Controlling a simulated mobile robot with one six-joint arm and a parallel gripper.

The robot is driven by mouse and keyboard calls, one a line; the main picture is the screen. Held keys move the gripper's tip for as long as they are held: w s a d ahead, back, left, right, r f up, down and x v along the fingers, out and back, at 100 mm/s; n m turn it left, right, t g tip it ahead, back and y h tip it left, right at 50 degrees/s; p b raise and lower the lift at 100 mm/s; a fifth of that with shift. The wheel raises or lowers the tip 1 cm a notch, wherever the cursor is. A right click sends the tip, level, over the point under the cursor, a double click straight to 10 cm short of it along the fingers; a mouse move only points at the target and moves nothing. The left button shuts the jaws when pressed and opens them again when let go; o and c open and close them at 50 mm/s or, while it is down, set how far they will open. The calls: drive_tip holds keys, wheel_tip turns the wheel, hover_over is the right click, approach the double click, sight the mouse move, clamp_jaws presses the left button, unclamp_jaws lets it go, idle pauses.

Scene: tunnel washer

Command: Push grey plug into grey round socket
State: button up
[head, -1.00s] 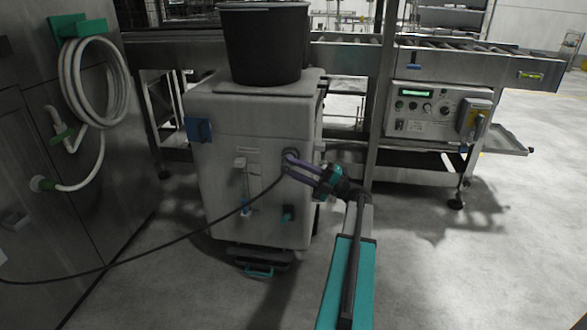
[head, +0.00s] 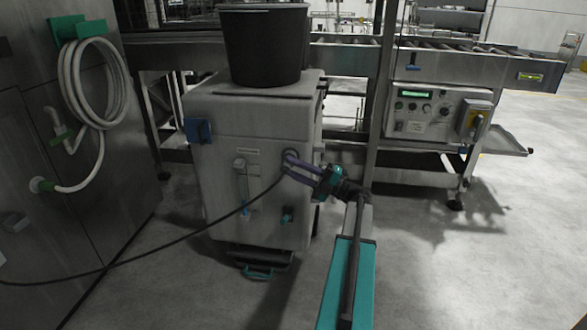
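The grey round socket (head: 290,154) is on the front of the pale grey cabinet, at its upper right. My gripper (head: 287,165) is at that face from the right, its two purple fingers pointing left at the socket. The dark cable (head: 180,232) runs up from the lower left and ends at my fingertips. The grey plug is mostly hidden there, and the fingers stand apart by about its width, seemingly around it. I cannot tell whether the plug is in the socket or just in front of it.
A black bucket (head: 264,45) stands on the cabinet (head: 225,135). A coiled white hose (head: 72,85) hangs at the left. Floor at right is clear.

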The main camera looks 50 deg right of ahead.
drive_tip(key=o, duration=0.4)
drive_tip(key=shift+o, duration=0.2)
drive_tip(key=shift+s+d, duration=0.1)
drive_tip(key=p+v, duration=0.2)
drive_tip(key=v, duration=1.1)
drive_tip(key=shift+s+f, duration=0.2)
drive_tip(key=shift+f, duration=0.05)
drive_tip(key=shift+d, duration=0.1)
